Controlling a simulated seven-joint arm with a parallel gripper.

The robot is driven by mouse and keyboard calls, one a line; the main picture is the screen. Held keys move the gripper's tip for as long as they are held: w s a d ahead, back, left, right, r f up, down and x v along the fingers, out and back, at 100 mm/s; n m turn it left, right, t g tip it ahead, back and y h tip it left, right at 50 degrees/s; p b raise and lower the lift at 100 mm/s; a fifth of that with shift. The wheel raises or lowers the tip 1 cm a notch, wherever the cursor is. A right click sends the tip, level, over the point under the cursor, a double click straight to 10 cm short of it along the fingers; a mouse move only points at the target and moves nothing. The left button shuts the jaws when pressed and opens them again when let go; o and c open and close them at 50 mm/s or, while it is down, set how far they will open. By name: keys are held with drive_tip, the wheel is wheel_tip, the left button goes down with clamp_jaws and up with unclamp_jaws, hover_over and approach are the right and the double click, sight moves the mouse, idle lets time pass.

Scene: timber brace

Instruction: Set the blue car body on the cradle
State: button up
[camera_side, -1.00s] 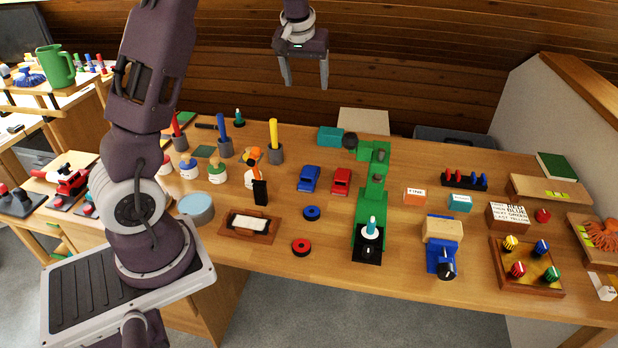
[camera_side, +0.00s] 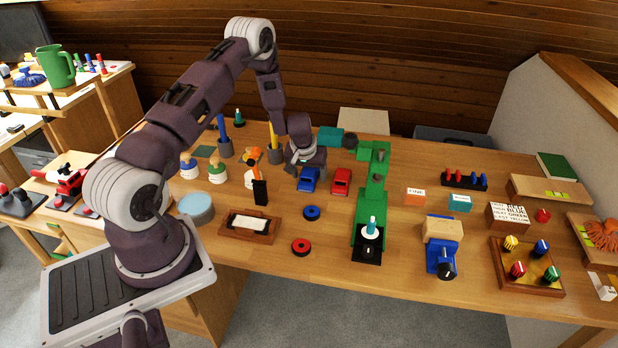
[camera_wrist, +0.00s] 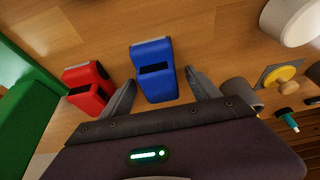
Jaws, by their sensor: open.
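The blue car body (camera_side: 309,180) lies on the bench, left of a red car body (camera_side: 341,181). In the wrist view the blue car body (camera_wrist: 154,72) sits between the two fingers of my gripper (camera_wrist: 160,86), with a gap on each side. My gripper (camera_side: 304,168) is open, low over the blue car body, and partly hides it in the side view. A brown wooden holder with a pale inset (camera_side: 249,226), which looks like the cradle, lies in front and to the left. I cannot make out its shape well.
The red car body (camera_wrist: 88,88) is close beside my left finger in the wrist view. An orange-and-black tool (camera_side: 258,180) stands near the holder.

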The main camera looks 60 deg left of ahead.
drive_tip(key=c, duration=1.5)
drive_tip(key=shift+r, duration=0.15)
